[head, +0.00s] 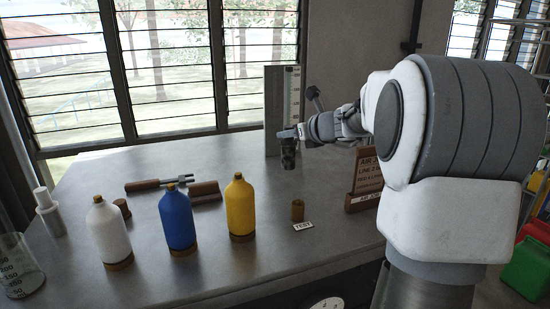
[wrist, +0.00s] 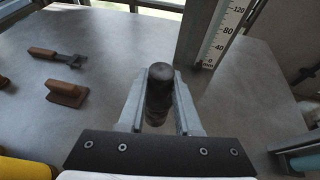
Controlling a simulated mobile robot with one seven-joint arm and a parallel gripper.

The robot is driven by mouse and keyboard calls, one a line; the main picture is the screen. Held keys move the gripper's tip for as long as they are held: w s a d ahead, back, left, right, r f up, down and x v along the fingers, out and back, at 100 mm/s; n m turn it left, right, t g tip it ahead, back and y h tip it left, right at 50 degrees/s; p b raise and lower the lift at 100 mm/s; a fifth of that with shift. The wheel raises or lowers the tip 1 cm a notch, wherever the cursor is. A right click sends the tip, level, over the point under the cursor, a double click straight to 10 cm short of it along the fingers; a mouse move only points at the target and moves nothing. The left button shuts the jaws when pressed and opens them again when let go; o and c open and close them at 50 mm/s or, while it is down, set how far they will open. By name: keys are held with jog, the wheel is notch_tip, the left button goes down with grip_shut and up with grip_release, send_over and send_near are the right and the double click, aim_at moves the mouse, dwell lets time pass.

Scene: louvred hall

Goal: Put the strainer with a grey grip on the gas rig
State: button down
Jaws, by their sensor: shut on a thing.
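My gripper (head: 288,136) is raised above the back right part of the grey bench, near the upright measuring scale. It is shut on a dark grey cylindrical piece (head: 288,158), which hangs upright below the fingers. In the wrist view the dark piece (wrist: 159,88) sits between the two pale fingers (wrist: 160,76). It looks like the strainer's grey grip, but I see no mesh and its lower end is hidden. I cannot tell for sure which thing is the gas rig. A small brown cup-like piece (head: 298,210) stands behind a "TEST" label (head: 303,226).
White (head: 110,235), blue (head: 178,222) and yellow (head: 240,208) bottles stand at the front of the bench (head: 190,282). Brown-handled tools (head: 205,193) lie behind them. A brown sign (head: 367,178) stands to the right. The measuring scale (head: 291,97) stands at the back.

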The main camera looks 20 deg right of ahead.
jog(key=w+a+f, duration=0.2)
jog(key=a+f, duration=0.1)
jog(key=f, duration=0.3)
jog(key=shift+a+f, duration=0.15)
jog(key=shift+f, duration=0.05)
jog(key=shift+f, duration=0.2)
jog(key=c, duration=0.6)
grip_release()
jog(key=shift+r, duration=0.1)
jog(key=v, duration=1.2)
jog(key=shift+b, duration=0.35)
